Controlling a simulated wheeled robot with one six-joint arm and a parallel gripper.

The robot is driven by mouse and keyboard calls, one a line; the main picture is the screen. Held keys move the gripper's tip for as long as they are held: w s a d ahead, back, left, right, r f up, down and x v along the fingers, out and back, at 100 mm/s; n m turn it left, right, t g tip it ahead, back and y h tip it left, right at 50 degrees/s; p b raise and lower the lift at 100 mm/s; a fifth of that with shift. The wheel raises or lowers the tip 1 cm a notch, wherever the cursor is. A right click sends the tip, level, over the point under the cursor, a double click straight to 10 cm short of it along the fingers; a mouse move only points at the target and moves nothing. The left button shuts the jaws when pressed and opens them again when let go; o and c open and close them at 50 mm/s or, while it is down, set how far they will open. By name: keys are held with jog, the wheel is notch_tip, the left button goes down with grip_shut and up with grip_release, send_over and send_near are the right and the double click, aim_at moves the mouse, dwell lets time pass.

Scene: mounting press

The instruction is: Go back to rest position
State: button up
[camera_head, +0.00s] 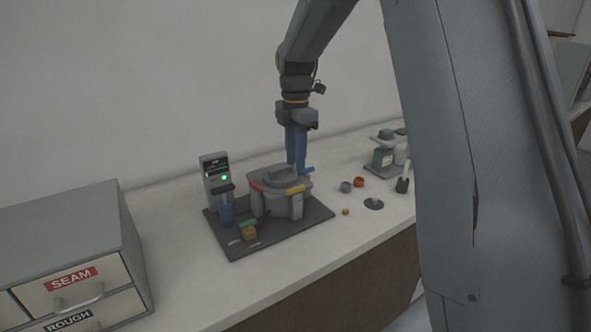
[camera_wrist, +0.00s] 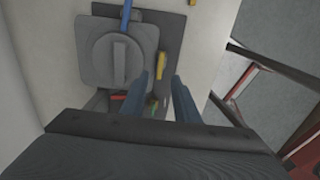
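My gripper (camera_head: 297,165) points down with its blue fingers over the right rear part of the grey mounting press (camera_head: 285,205). In the wrist view the two fingers (camera_wrist: 167,95) stand apart with nothing visible between them. The press is a squat grey body with a round lid and a raised bar handle (camera_wrist: 120,60). It has red, yellow and blue parts around its top. I cannot tell from the head view whether the fingertips touch the press.
The press stands on a dark base plate (camera_head: 243,248) beside a control unit with a green light (camera_head: 216,178). Small cups (camera_head: 359,182) and a green device (camera_head: 383,157) are to the right. A drawer cabinet (camera_head: 70,245) is at left. Front counter is clear.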

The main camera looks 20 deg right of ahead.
dwell(0.3)
jog(key=s+f+m, duration=0.3)
jog(key=s+m, duration=0.4)
jog(key=s, duration=0.2)
jog(key=s+f+m, duration=0.3)
jog(key=s+m, duration=0.4)
jog(key=s, duration=0.2)
jog(key=s+f+m+t, duration=0.1)
jog(key=s+f+m, duration=0.2)
jog(key=s+m, duration=0.4)
jog(key=shift+s+d+f+m, duration=0.25)
jog(key=shift+s+m, duration=0.05)
jog(key=shift+s, duration=0.7)
